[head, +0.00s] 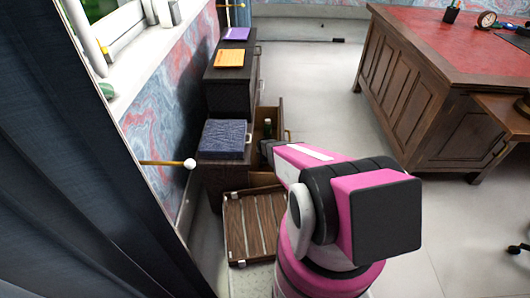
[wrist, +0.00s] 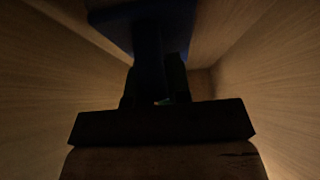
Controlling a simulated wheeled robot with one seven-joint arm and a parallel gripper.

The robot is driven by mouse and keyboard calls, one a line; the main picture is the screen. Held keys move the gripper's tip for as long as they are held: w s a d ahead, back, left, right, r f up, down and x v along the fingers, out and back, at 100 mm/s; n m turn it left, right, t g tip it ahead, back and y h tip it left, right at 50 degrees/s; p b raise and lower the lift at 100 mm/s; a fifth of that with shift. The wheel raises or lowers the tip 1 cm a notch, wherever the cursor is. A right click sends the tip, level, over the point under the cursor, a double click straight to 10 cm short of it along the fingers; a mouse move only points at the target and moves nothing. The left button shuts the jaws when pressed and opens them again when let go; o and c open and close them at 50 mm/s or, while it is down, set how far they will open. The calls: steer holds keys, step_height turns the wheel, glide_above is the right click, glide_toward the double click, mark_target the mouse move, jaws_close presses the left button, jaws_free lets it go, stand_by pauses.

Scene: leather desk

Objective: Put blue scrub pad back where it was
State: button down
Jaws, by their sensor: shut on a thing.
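In the wrist view a dark blue thing, which looks like the blue scrub pad (wrist: 120,17), shows at the top, with a narrow dark blue part reaching down between my fingers. My gripper (wrist: 156,85) is shut on it. Light wooden walls stand on both sides, so my gripper is inside a drawer-like space. The view is very dark, and whether the pad touches a wall or bottom cannot be told. In the head view my gripper (head: 267,150) is at the open drawer (head: 280,118) of the dark cabinet, and the pad is not visible there.
A blue folded cloth-like block (head: 223,138) lies on the low cabinet; orange (head: 229,58) and purple (head: 237,34) items lie behind. A slatted wooden tray (head: 250,228) is below. A desk (head: 430,100) stands right, with clear floor between.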

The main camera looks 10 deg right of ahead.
steer(key=c, duration=1.1)
jaws_free()
steer(key=shift+f, duration=0.1)
steer(key=shift+o, duration=0.2)
steer(key=s+r+g, duration=0.2)
steer(key=s+r, duration=0.6)
steer(key=r, duration=0.3)
steer(key=s+r+n+g, duration=0.1)
steer(key=s+r+g, duration=0.1)
steer(key=s+r, duration=0.7)
steer(key=s+r+n+g+y, duration=0.1)
steer(key=s+r+g, duration=0.1)
steer(key=s+r, duration=0.7)
step_height(320, 180, up, 6)
steer(key=shift+s+f, duration=0.1)
steer(key=shift+s, duration=0.05)
